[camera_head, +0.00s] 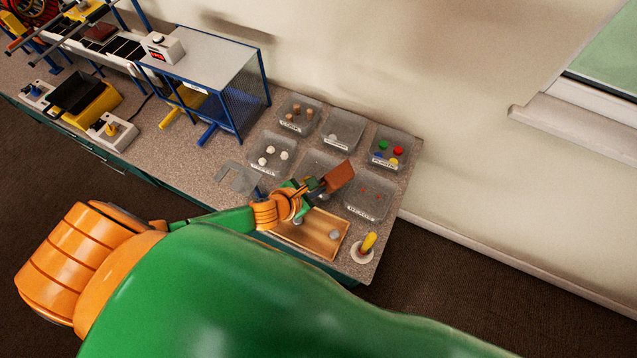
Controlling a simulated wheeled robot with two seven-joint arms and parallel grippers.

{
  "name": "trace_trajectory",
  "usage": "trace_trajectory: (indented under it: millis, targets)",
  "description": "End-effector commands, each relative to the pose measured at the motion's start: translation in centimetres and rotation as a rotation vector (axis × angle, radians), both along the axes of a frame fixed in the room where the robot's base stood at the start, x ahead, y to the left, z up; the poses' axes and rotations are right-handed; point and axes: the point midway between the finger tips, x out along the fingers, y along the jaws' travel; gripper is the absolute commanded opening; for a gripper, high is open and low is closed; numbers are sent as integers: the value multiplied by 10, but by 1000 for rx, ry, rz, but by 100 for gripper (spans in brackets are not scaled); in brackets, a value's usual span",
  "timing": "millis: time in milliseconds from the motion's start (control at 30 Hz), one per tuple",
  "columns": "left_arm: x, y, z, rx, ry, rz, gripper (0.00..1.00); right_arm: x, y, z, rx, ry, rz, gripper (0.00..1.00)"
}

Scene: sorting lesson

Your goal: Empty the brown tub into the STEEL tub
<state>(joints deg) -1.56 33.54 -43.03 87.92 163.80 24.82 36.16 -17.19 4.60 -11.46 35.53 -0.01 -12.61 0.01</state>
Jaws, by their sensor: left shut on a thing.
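My left gripper (317,188) is shut on the small brown tub (338,176) and holds it tilted above the clear tubs at the bench's right end. What is in the brown tub cannot be seen. A clear tub (318,160) behind it is partly hidden by the tub and gripper. Another clear tub (343,130) at the back middle looks nearly empty. The tub labels are too small to read surely, so I cannot tell which is the STEEL tub. My right gripper is not in view.
Other clear tubs hold brown pieces (300,113), white balls (272,158), coloured pieces (388,151) and small red bits (368,205). A wooden tray (312,238) with grey balls lies in front, beside a yellow item on a white base (364,247). A blue-framed stand (215,75) is left.

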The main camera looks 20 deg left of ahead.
Motion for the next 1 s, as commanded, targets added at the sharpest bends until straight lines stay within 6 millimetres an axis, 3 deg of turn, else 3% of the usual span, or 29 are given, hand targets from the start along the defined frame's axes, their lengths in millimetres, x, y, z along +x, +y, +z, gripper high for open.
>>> trace_trajectory:
  millis: [433, 1000]
  targets:
    - [12, 24, -5, -290, 148, 2, 0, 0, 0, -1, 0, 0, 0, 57]
    - [25, 50, -18, -636, 320, 1, 0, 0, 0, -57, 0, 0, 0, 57]
